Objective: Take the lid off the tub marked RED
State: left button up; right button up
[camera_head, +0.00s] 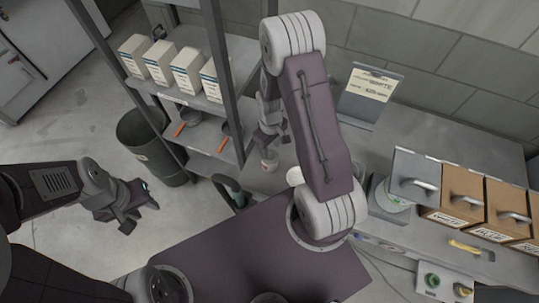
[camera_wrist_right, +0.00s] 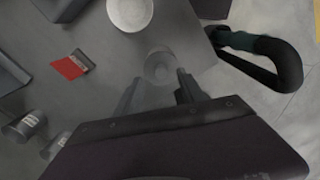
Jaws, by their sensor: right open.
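In the head view a small pale container (camera_head: 268,165) with a reddish mark stands on the grey worktop, just below my right gripper (camera_head: 268,138). In the right wrist view the fingers of my right gripper (camera_wrist_right: 158,84) are apart, with a blurred grey round thing (camera_wrist_right: 160,66) just beyond and between their tips; I cannot tell whether they touch it. A red patch (camera_wrist_right: 70,65) lies left of it. My left gripper (camera_head: 138,216) is open and empty over the floor, far from the worktop.
A white round dish (camera_wrist_right: 130,12) and small labelled cans (camera_wrist_right: 26,125) are near the right gripper. Brown boxes (camera_head: 462,195) with handles line the right side. A shelf with white cartons (camera_head: 186,66) and a dark bin (camera_head: 150,145) stand at left. A dark curved handle (camera_wrist_right: 262,48) juts beside the worktop.

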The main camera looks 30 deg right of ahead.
aim_at(270, 153)
jog(key=f, duration=0.2)
jog(key=shift+a+f, duration=0.2)
jog(key=shift+f, duration=0.1)
jog(key=shift+d+f, duration=0.15)
jog(key=shift+f, duration=0.25)
pick_arm(q)
jog(key=shift+d+r, duration=0.1)
jog(key=shift+r, duration=0.35)
pick_arm(e)
grip_shut()
